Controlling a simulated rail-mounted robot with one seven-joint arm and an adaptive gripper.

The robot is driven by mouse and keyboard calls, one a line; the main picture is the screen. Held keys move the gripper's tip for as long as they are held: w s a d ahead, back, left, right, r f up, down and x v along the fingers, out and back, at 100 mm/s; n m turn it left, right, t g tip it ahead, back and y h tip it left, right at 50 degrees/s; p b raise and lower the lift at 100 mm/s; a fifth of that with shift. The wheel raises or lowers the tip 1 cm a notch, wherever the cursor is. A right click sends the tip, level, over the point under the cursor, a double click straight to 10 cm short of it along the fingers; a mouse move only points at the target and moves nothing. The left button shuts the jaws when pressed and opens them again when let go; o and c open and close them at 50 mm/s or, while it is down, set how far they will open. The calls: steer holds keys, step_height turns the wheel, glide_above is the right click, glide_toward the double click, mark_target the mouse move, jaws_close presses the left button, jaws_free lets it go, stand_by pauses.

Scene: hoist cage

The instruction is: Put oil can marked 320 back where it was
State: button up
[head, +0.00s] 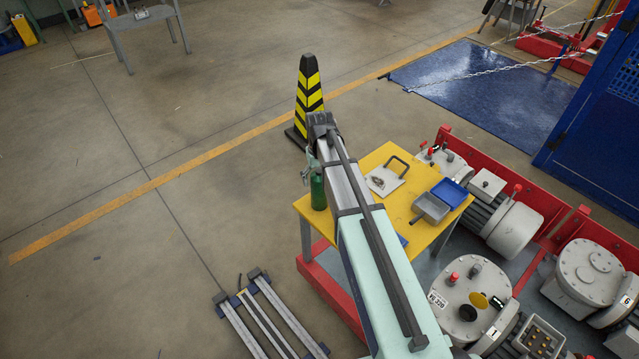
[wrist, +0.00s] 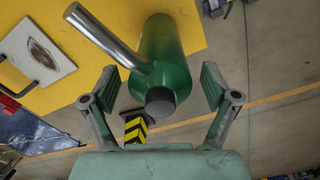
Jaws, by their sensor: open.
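A green oil can (head: 318,192) stands at the left edge of the yellow table (head: 371,160). In the wrist view the can (wrist: 168,55) has a green body, a dark round cap and a long silver spout pointing to the upper left. No number shows on its visible side. My gripper (head: 312,158) is just above the can in the head view, partly hidden by my arm. In the wrist view my gripper (wrist: 160,82) is open, one finger on each side of the can, with visible gaps.
On the table are a white plate (head: 388,181) with a dark handle, a grey tray (head: 430,209) and a blue tray (head: 450,192). A black-yellow cone (head: 309,92) stands behind.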

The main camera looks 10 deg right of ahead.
step_height(320, 180, up, 10)
steer(key=shift+f+b, duration=0.25)
steer(key=shift+b, duration=0.35)
